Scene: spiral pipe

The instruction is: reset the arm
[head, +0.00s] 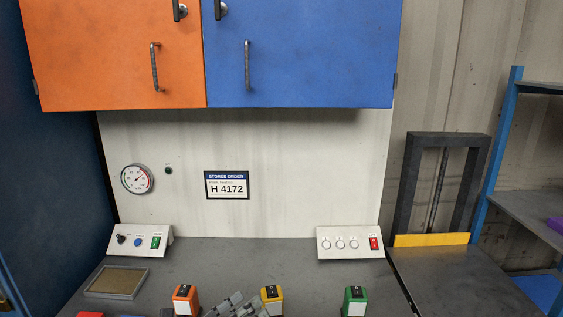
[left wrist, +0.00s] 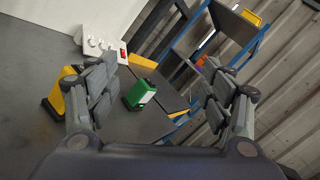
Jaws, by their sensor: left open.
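My left gripper (head: 232,305) shows at the bottom edge of the head view, over the grey worktop, between the orange box and the yellow box. Only its grey finger links show there. In the left wrist view its two fingers (left wrist: 160,88) stand wide apart with nothing held between them. The green box (left wrist: 140,95) is seen through the gap, beyond the fingers, and the yellow box (left wrist: 65,92) is partly hidden behind the finger at the left. My right gripper is in neither view.
On the worktop (head: 260,255) stand an orange box (head: 185,299), yellow box (head: 272,299), green box (head: 355,300), shallow tray (head: 117,283) and two control panels (head: 140,241) (head: 350,243). Orange (head: 110,60) and blue (head: 300,60) cabinets hang above. A dark frame (head: 440,185) and shelf rack (head: 497,165) stand right.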

